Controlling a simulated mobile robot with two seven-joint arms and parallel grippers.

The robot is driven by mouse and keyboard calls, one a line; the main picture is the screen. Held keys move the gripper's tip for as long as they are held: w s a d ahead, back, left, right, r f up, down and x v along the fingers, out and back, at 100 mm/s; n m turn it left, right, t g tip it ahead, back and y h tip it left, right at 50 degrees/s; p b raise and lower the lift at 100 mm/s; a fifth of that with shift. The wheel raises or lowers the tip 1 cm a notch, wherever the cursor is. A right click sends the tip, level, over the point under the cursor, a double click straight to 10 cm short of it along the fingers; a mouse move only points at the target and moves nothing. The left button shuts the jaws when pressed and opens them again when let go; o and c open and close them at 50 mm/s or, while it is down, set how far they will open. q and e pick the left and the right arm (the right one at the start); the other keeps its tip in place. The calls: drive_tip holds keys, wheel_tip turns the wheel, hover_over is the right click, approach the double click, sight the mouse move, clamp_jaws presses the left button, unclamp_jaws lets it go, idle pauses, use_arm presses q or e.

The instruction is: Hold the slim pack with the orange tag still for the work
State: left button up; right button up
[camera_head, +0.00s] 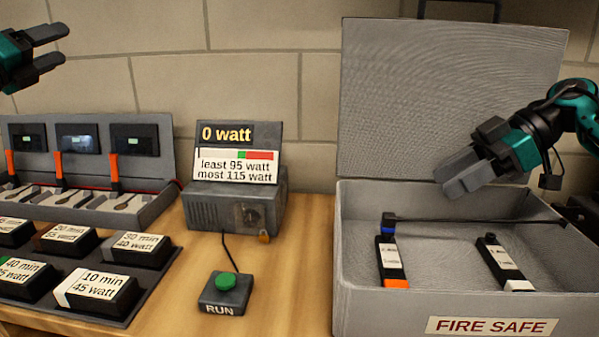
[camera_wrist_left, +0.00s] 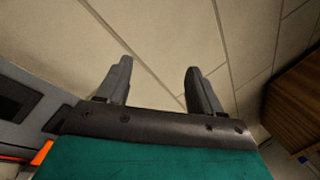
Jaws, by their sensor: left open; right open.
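The slim pack with the orange tag (camera_head: 392,262) stands in the grey fire safe (camera_head: 455,307), on its left side. It is black with a white label, a blue band near the top and an orange end. My right gripper (camera_head: 458,178) is open and empty above the safe, up and to the right of the pack, apart from it. My left gripper (camera_head: 58,48) is open and empty at the far upper left, in front of the wall. Its two fingers also show spread apart in the left wrist view (camera_wrist_left: 158,82).
A second slim pack (camera_head: 504,262) with a white end is in the safe's right part. The raised lid (camera_head: 450,95) stands behind. A watt meter (camera_head: 235,205), a RUN button (camera_head: 226,290), a tray of labelled blocks (camera_head: 125,310) and a charger rack (camera_head: 90,205) fill the left.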

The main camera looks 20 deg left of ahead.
use_arm(q)
drive_tip(key=w+d+f+m+g+h, duration=0.1)
drive_tip(key=w+d+f+h, duration=0.25)
drive_tip(key=d, duration=0.35)
drive_tip(key=w+d+f+m+g+h, duration=0.1)
drive_tip(key=w+d+f+h, duration=0.15)
drive_tip(key=d+h, duration=0.35)
drive_tip(key=w+d+r+m+g+h, duration=0.1)
drive_tip(key=d+m+g+h, duration=0.2)
drive_tip(key=d, duration=0.8)
drive_tip(key=w+d+m+g+h, duration=0.1)
drive_tip(key=w+d+g+h, duration=0.2)
drive_tip(key=d, duration=0.7)
drive_tip(key=s+d+r+m+g+h, duration=0.1)
drive_tip(key=s+d+r+m+g, duration=0.15)
drive_tip(key=s+d+g, duration=0.65)
drive_tip(key=s+d+r+m+g, duration=0.1)
drive_tip(key=s+d+m+g, duration=0.25)
drive_tip(key=d, duration=1.05)
drive_tip(key=s+d+r+m+g+h, duration=0.1)
drive_tip(key=s+d+r+m+g, duration=0.3)
drive_tip(key=d, duration=0.8)
drive_tip(key=n+t+y, duration=0.4)
drive_tip(key=n+y, duration=0.6)
drive_tip(key=y, duration=0.8)
approach(396, 281)
drive_tip(key=shift+g, duration=0.25)
wheel_tip(396, 281, down, 8)
drive_tip(key=shift+w+d+f, duration=0.15)
drive_tip(key=shift+f, duration=0.1)
